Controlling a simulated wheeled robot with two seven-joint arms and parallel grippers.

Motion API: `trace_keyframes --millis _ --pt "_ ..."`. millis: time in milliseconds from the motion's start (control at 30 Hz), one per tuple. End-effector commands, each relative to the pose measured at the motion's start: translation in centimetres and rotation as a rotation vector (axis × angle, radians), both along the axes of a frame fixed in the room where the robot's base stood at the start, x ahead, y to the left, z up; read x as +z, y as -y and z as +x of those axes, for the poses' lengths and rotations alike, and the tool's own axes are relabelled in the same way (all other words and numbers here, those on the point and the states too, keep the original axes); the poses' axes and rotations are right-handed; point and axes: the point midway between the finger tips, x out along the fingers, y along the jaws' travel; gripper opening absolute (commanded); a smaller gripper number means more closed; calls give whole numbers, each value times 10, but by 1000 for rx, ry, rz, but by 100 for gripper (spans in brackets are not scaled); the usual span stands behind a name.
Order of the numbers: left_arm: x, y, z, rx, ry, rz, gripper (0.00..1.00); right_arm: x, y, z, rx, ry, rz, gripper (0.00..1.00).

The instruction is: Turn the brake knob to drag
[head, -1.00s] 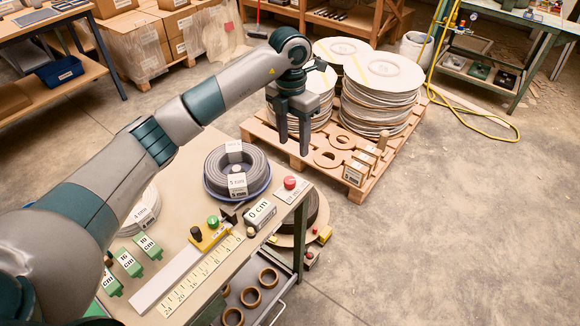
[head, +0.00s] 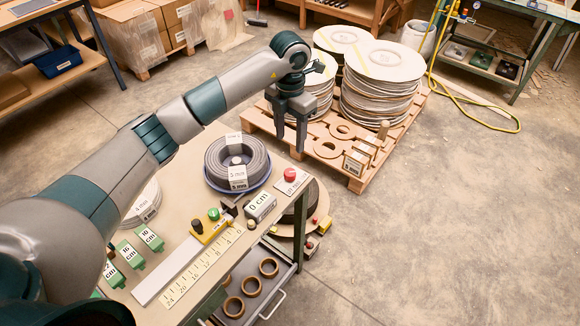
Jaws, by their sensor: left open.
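My left gripper (head: 290,142) is open and empty, its fingers pointing down. In the picture it overlaps the pallet, just beyond the bench's far right corner. A black knob (head: 197,226) stands on a yellow block (head: 212,230) on the bench, with a green button (head: 213,214) beside it. A small pale knob (head: 251,224) sits near the 0 cm display (head: 261,207). I cannot tell which knob is the brake knob; no drag marking is readable. A grey coil (head: 237,165) lies in a blue-rimmed dish. My right gripper is not in view.
The bench (head: 180,205) carries a red button (head: 290,174), a ruler (head: 199,266) and green length blocks (head: 132,256). An open drawer (head: 240,313) holds brown rings. A pallet (head: 357,185) with stacked discs (head: 380,100) stands behind.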

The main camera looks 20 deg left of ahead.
Motion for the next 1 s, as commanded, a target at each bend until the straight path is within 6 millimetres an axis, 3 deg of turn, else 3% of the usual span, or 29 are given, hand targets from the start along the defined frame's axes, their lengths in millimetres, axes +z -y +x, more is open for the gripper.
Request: trace_keyframes --millis 600,800,1000 --pt "-107 0 -2 1 -4 1 48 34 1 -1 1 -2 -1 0" --pt "-128 0 -1 1 -2 0 48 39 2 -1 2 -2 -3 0" --pt "-135 0 0 0 -1 0 48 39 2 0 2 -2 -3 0"
